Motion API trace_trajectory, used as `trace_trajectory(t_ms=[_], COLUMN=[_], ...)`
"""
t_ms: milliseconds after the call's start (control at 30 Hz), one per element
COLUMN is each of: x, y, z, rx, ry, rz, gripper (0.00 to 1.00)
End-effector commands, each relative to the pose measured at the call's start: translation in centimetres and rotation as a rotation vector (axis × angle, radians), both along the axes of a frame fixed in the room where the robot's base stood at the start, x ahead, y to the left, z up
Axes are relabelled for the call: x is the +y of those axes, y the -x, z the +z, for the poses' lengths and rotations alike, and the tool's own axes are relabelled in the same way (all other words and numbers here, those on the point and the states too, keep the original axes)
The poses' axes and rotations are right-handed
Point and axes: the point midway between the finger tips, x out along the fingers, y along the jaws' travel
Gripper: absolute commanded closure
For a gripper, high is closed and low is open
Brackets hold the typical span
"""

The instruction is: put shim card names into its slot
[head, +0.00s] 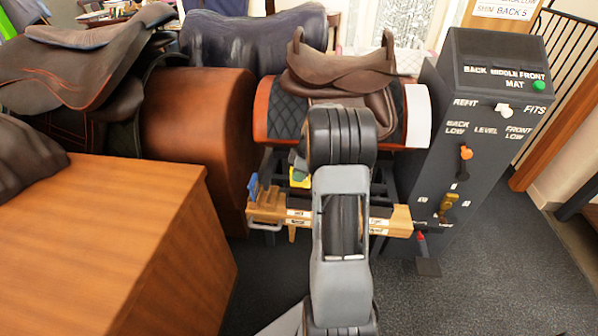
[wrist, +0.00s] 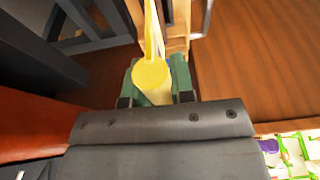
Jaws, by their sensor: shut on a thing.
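A white card (head: 502,10) at the top right reads "SHIM BACK 5"; its upper line is cut off. My gripper (head: 299,163) is left of centre in the head view, in front of the padded saddle stand. Its green fingers are shut on a yellow shim (head: 300,181), with a rounded near end and a narrow part in the wrist view (wrist: 152,76). A brown saddle (head: 345,72) sits on a black quilted pad (head: 285,112) on the stand. A wooden rack (head: 268,206) with small labels lies below the shim. My arm hides its middle, and I cannot make out the slot.
A dark panel (head: 480,150) with labels, levers and a green button stands at the right. A brown wooden bench (head: 120,240) fills the lower left. Another saddle (head: 85,60) is at the upper left. Carpet (head: 480,290) is clear at the lower right.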

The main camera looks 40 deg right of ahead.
Motion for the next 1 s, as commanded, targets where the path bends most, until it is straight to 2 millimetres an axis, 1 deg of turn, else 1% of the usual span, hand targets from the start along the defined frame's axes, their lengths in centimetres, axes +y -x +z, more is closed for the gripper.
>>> trace_trajectory(t_ms=[33, 700, 1000], x=[0.0, 0.0, 0.0], y=[0.0, 0.0, 0.0], z=[-0.6, -5.7, -7.0], rx=[0.001, 0.000, 0.000], ry=[-0.001, -0.002, -0.001], rz=[0.000, -0.001, -0.001], gripper=[1.00, 1.00, 1.00])
